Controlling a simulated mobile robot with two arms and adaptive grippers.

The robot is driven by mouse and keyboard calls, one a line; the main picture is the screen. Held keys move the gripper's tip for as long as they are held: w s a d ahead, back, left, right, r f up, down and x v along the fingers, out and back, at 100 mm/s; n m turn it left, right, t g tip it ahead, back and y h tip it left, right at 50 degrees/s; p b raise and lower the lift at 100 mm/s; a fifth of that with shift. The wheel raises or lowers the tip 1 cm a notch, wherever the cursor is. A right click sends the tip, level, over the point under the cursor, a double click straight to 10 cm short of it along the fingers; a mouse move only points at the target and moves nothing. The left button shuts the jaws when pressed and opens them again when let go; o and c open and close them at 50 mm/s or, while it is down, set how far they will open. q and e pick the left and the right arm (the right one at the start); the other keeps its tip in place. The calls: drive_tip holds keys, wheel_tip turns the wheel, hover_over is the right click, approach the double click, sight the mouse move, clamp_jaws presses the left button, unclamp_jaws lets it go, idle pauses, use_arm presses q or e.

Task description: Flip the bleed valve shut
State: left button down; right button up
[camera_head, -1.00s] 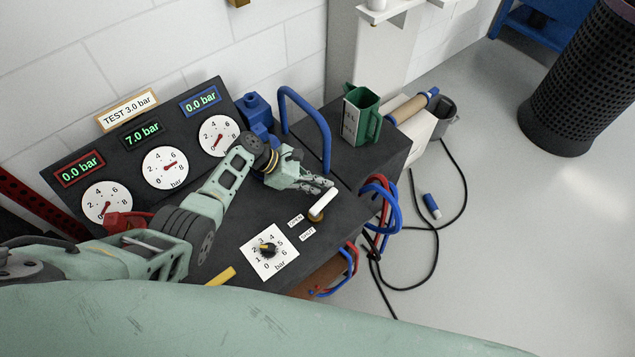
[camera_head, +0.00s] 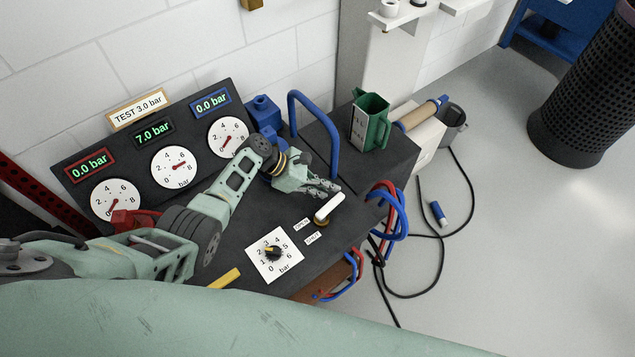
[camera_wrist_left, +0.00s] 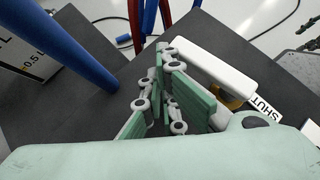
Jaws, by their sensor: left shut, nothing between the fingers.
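The bleed valve has a white lever (camera_head: 330,208) on a brass base (camera_head: 321,222) near the right side of the dark bench panel. The lever slants up and to the right, away from its OPEN label (camera_head: 302,224) and SHUT label (camera_head: 313,238). My left gripper (camera_head: 335,187) is shut and empty, just behind the lever's free end. In the left wrist view its fingers (camera_wrist_left: 165,58) are beside the white lever (camera_wrist_left: 210,68); whether they touch it I cannot tell. Part of the SHUT label (camera_wrist_left: 265,107) shows there. My right gripper is not in view.
A blue bent tube (camera_head: 333,135) stands close behind the left gripper, with a green jug (camera_head: 362,125) beyond it. A dial knob (camera_head: 273,253) is in front. Red and blue hoses (camera_head: 393,212) hang off the bench's right edge. Gauges and displays line the back panel.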

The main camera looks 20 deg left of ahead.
use_arm(q)
drive_tip(key=v, duration=1.2)
drive_tip(key=shift+d+f, duration=0.1)
